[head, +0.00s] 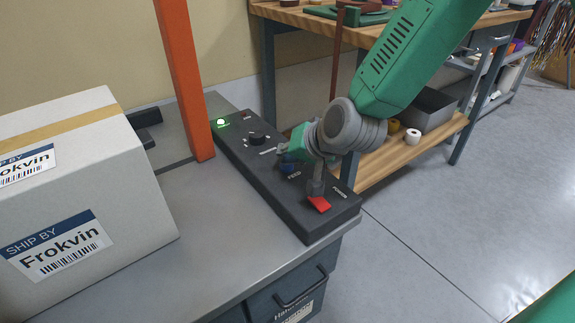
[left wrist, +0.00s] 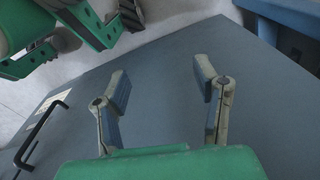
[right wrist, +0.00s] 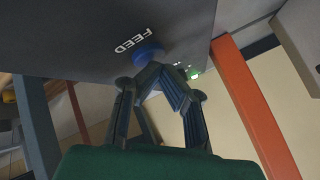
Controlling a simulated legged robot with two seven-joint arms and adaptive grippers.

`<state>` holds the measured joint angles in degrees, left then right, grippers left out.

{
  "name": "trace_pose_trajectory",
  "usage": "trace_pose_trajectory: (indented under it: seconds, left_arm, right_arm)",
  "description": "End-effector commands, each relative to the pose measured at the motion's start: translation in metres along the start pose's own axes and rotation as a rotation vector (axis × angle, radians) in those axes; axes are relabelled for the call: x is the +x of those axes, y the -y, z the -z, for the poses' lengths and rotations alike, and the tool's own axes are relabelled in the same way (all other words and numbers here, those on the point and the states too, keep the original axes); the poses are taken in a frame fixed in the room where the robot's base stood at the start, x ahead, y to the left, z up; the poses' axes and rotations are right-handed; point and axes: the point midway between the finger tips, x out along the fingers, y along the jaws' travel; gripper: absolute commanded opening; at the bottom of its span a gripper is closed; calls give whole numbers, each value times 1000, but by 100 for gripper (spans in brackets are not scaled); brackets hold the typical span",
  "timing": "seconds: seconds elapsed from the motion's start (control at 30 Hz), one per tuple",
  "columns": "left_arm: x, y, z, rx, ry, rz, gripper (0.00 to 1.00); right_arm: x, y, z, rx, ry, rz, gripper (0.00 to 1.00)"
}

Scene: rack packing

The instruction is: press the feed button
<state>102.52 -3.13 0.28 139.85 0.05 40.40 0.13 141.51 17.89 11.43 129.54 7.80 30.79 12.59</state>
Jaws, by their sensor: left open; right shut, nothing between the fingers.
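The dark control panel (head: 270,185) lies along the right edge of the grey bench. Its blue feed button (head: 290,168) is partly hidden behind my right gripper (head: 288,158) in the head view. In the right wrist view, the blue button (right wrist: 147,53) sits beside the white FEED label (right wrist: 134,41). My right gripper (right wrist: 162,74) is shut and empty, with its fingertips at or very close to the button; I cannot tell whether they touch or press it. My left gripper (left wrist: 163,82) is open and empty in front of a grey-blue surface.
The panel also carries a lit green lamp (head: 221,122), a black knob (head: 257,139) and a red-tipped lever (head: 319,204) close to my right wrist. An orange post (head: 182,80) stands left of the panel. A Frokvin box (head: 80,190) fills the bench's left.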

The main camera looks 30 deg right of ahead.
Motion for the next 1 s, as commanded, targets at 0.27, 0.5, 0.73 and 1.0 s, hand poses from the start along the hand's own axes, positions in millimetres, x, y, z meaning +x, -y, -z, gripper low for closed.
trace_pose_trajectory:
  seconds: [0.27, 0.5, 0.73, 1.0]
  left_arm:
    - [2, 0, 0, 0, 0, 0, 55]
    - [3, 0, 0, 0, 0, 0, 55]
    - [3, 0, 0, 0, 0, 0, 55]
    - [0, 0, 0, 0, 0, 0, 55]
  right_arm:
    - [2, -1, -2, -1, 0, 0, 0]
    - [5, -3, -3, -1, 0, 1, 0]
    - [6, -4, -4, -1, 0, 0, 0]
    - [4, -3, -3, 0, 1, -1, 0]
